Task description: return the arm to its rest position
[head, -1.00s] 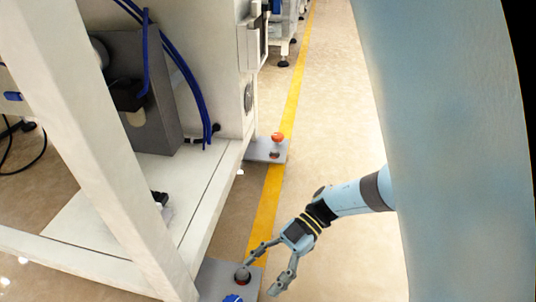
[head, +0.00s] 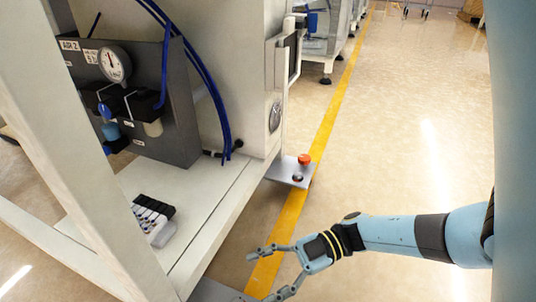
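My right arm (head: 395,236) comes in from the right, light blue with dark bands. My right gripper (head: 262,278) is open and empty, with its two grey fingers spread and pointing left. It is over the yellow floor line, beside the front corner of the white machine frame. The lower finger reaches close to the bottom edge of the picture. My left gripper is out of view.
The white machine frame (head: 205,225) fills the left, with a pressure gauge (head: 114,64) and blue hoses. A grey plate with a red button (head: 304,160) juts out near the yellow line (head: 325,130). The floor (head: 430,120) on the right is open.

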